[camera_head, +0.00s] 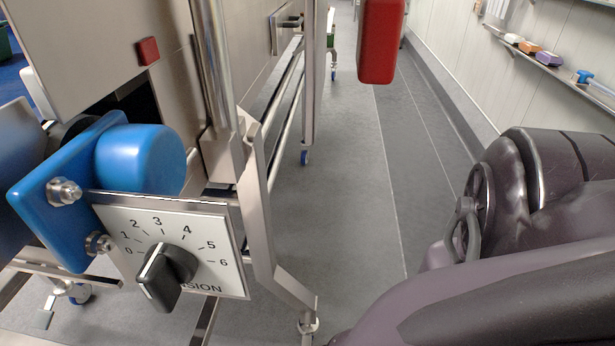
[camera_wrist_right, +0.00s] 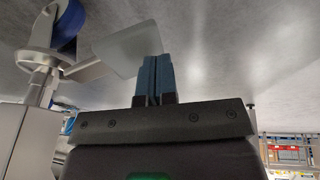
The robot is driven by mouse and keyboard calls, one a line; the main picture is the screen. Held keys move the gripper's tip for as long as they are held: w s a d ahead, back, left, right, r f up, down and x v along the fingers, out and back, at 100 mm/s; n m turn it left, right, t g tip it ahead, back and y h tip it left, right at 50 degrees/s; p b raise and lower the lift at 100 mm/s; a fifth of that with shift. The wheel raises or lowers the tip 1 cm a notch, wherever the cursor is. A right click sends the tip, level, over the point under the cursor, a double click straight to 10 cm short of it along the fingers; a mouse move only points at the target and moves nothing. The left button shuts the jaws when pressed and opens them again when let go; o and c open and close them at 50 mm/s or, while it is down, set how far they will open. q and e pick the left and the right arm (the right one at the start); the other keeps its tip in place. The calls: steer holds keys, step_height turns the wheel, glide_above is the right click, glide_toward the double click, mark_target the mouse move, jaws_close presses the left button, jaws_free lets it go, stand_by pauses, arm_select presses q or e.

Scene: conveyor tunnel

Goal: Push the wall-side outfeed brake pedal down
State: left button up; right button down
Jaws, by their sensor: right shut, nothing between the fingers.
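A flat grey pedal plate (camera_wrist_right: 125,50) shows in the right wrist view, on a metal arm beside a caster with a blue wheel (camera_wrist_right: 70,25). My right gripper (camera_wrist_right: 153,58) has its two blue fingers shut together with nothing between them. The fingertips overlap the right edge of the plate in the picture; whether they touch it I cannot tell. In the head view my right arm reaches in at the right, but its gripper is out of frame. My left gripper is not in view.
A dial panel (camera_head: 215,225) and a blue bracket (camera_head: 60,190) stick out at the left of the steel machine. A red block (camera_head: 381,40) hangs at top centre. Grey floor (camera_head: 345,220) lies clear between the machine and the right wall with its shelf (camera_head: 555,65).

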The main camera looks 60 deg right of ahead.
arm_select(q)
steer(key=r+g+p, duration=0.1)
steer(key=p, duration=0.4)
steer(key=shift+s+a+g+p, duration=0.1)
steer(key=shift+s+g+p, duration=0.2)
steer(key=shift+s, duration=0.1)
arm_select(e)
steer(key=v, duration=0.9)
steer(key=shift+r, duration=0.25)
steer(key=shift+w, duration=0.1)
